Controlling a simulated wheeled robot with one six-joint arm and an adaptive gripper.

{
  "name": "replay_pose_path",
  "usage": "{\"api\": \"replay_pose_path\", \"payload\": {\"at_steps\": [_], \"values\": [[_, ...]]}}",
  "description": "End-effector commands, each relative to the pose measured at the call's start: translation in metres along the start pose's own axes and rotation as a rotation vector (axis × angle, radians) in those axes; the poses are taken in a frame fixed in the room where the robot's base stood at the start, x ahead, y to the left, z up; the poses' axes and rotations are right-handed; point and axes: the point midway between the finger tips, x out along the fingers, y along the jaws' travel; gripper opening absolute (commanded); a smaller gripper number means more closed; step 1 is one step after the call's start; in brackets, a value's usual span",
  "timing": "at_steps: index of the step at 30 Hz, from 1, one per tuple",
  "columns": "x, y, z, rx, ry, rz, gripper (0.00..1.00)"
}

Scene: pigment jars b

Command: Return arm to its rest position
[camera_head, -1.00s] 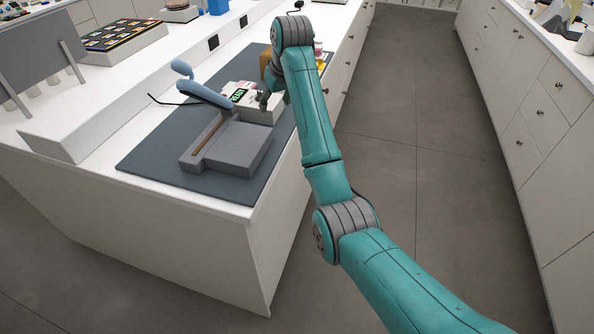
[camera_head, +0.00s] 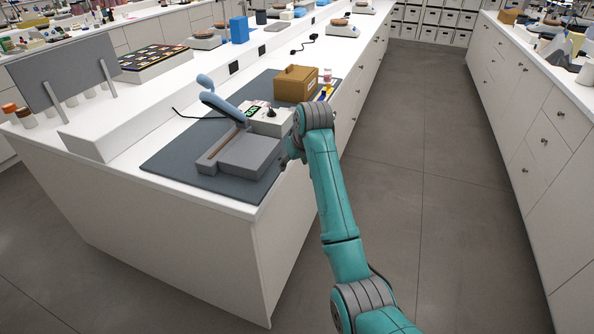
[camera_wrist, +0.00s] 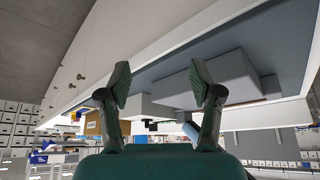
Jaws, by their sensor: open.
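My teal arm reaches up from the bottom right in the head view, beside the long white bench. My gripper (camera_head: 290,152) is at the bench's right edge, partly hidden behind my wrist, close to a grey block-shaped device. The wrist view shows my gripper (camera_wrist: 159,85) with its two fingers wide apart and nothing between them. Beyond the fingers are the pale grey device (camera_wrist: 232,76) and a brown box (camera_wrist: 93,123).
A dark mat (camera_head: 165,165) on the white bench (camera_head: 190,235) bears the grey device (camera_head: 240,155), a small instrument with a green display (camera_head: 268,118) and the brown box (camera_head: 296,83). White drawers (camera_head: 535,130) line the right. The floor aisle (camera_head: 425,150) between is clear.

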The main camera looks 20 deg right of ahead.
Motion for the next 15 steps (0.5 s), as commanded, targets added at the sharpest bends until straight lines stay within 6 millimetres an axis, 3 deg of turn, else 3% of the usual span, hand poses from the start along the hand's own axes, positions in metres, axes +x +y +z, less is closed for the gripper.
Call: {"api": "replay_pose_path", "payload": {"at_steps": [15], "values": [[0.006, -0.0005, 0.0052, 0.002, 0.006, 0.002, 0.65]]}}
